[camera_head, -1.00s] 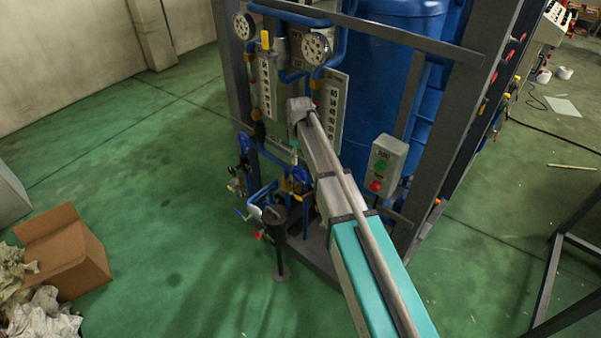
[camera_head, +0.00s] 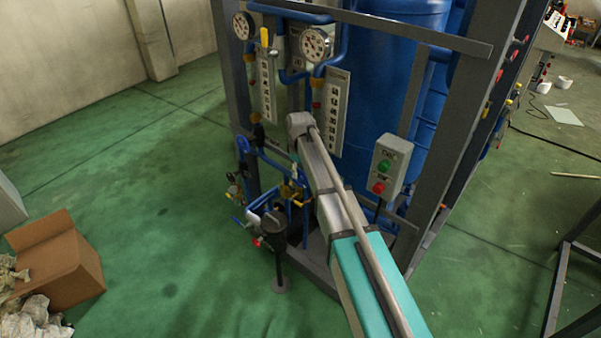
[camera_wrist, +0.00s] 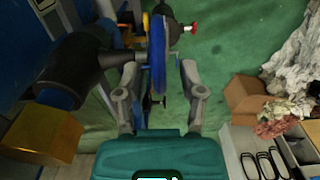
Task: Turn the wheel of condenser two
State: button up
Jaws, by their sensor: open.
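A blue wheel (camera_wrist: 157,62) shows nearly edge-on in the wrist view. It stands between the two fingers of my gripper (camera_wrist: 158,85), with a gap visible on each side. My gripper is open; I cannot tell whether either finger touches the wheel. In the head view my arm reaches down to the front of the blue and grey distillation rig (camera_head: 467,140), and the fingers cannot be made out there. Blue piping and valves (camera_head: 285,190) sit low at the rig's left front. No label marks the wheel as condenser two's.
A thick black pipe (camera_wrist: 75,68) is close left of my gripper in the wrist view. A grey button box (camera_head: 392,165) is right of my arm. Gauges (camera_head: 316,44) hang above. A cardboard box (camera_head: 55,262) lies at the left; green floor between is clear.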

grip_shut()
jog(key=shift+d, duration=0.2)
jog(key=shift+a, duration=0.15)
jog(key=shift+s, duration=0.1)
jog(key=shift+s, duration=0.1)
